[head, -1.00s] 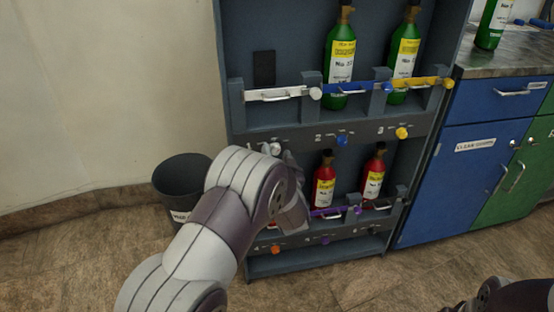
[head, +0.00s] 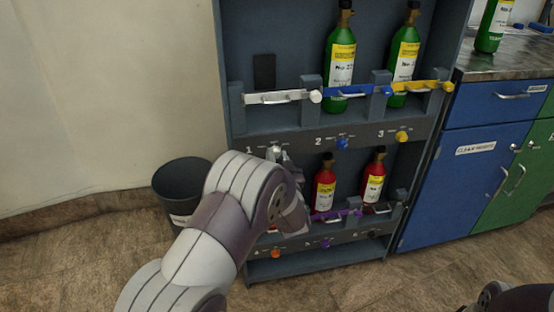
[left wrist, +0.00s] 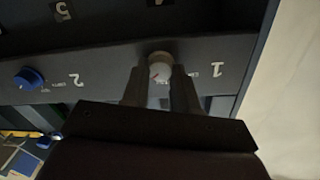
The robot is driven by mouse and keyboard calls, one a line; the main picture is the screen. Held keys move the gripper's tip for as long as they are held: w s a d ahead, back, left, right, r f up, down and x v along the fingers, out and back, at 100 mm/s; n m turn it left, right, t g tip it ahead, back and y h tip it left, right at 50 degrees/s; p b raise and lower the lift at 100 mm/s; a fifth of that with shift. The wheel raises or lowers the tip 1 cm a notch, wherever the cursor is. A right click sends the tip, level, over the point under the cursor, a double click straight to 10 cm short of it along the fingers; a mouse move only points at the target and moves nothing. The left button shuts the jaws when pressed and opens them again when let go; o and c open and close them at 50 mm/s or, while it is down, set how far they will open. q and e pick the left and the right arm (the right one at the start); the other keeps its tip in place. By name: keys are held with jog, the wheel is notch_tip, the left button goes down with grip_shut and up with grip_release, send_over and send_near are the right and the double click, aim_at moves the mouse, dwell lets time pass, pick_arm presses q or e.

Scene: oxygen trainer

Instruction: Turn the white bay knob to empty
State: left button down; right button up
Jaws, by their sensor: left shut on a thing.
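The white bay knob (head: 276,150) sits beside the number 1 on the rack's upper label strip, below the empty first bay with the white latch bar (head: 282,96). In the left wrist view the white knob (left wrist: 160,72) is between the two fingers of my left gripper (left wrist: 160,85), which is shut on it. In the head view my left arm hides part of the area under the knob. My right gripper cannot be made out; only a dark arm part shows at the lower right.
The blue knob (head: 342,143) and yellow knob (head: 401,136) sit to the right on the same strip. Green bottles (head: 340,70) stand above, red bottles (head: 325,186) below. A grey bin (head: 180,185) stands left of the rack, blue cabinets (head: 490,115) right.

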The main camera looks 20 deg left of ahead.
pick_arm(q)
jog(key=n+b, duration=0.1)
jog(key=n, duration=0.4)
jog(key=shift+f+n+y+b, duration=0.2)
jog(key=shift+n+y+b, duration=0.1)
jog(key=shift+b, duration=0.05)
jog(key=shift+n+y+b, duration=0.4)
jog(key=shift+n+b, duration=5.6)
jog(key=shift+n, duration=2.7)
jog(key=c, duration=0.9)
grip_release()
jog(key=shift+o, duration=0.2)
jog(key=shift+s, duration=0.1)
